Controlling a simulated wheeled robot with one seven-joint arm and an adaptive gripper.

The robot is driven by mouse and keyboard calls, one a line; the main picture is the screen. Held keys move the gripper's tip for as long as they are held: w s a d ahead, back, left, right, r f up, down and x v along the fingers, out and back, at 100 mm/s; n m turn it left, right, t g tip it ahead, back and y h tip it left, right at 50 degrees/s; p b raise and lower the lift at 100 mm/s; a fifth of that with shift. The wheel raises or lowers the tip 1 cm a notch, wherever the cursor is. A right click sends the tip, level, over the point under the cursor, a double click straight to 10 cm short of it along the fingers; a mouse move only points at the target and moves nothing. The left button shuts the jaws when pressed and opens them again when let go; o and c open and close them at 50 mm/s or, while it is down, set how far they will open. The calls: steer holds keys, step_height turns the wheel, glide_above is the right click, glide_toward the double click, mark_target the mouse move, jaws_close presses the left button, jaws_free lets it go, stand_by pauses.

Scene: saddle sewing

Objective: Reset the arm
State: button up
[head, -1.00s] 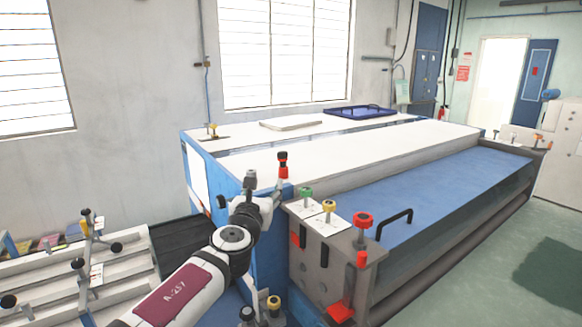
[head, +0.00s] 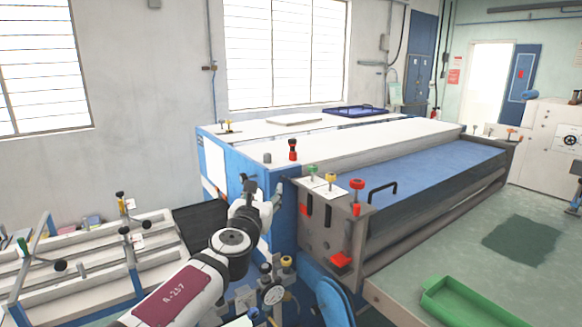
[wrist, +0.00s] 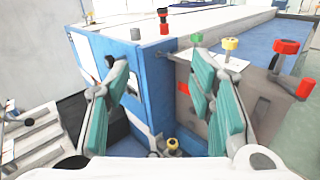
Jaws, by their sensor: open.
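My gripper (wrist: 160,78) is open and empty in the wrist view, its two teal-padded fingers spread wide apart. Between and beyond the fingers is the blue corner of the large machine (wrist: 150,95). In the head view my white arm reaches up from the bottom, and its end is in front of the machine's near left corner, the blue machine (head: 284,225) lying behind it. The gripper's fingers are hard to make out there. I cannot tell the exact gap between fingers and machine.
The machine's end plate carries a green knob (head: 312,169), a yellow knob (head: 331,178) and a red knob (head: 357,184). A white rack (head: 90,255) stands at the left. A green tray (head: 470,305) lies at the bottom right.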

steer(key=d+f+m+g+h, duration=0.1)
steer(key=d+f+m+g, duration=0.25)
steer(key=d, duration=0.45)
steer(key=d+f+m+g+h+b, duration=0.1)
steer(key=d+f+m+g+h, duration=0.1)
steer(key=d+f+m, duration=0.4)
steer(key=d+f+m+g+h, duration=0.1)
steer(key=d+f+m+g, duration=0.25)
steer(key=d, duration=0.55)
steer(key=s+d+f+m+g+y+b, duration=0.1)
steer(key=s+d+f+m+g, duration=0.2)
steer(key=s+d+f+m, duration=0.15)
steer(key=s+r+m+y+b, duration=0.1)
steer(key=s+r+m+y, duration=0.1)
steer(key=s+r+m, duration=0.3)
steer(key=s+a+r+m+y+b, duration=0.1)
steer(key=s+r+m, duration=0.4)
steer(key=s, duration=0.8)
steer(key=s+r+m+y+b, duration=0.1)
steer(key=s+r+m+y, duration=0.1)
steer(key=s+r+m, duration=0.4)
steer(key=s, duration=0.3)
steer(key=shift+s+a+y+b, duration=0.3)
steer(key=shift+s+y, duration=0.05)
steer(key=shift+y, duration=0.05)
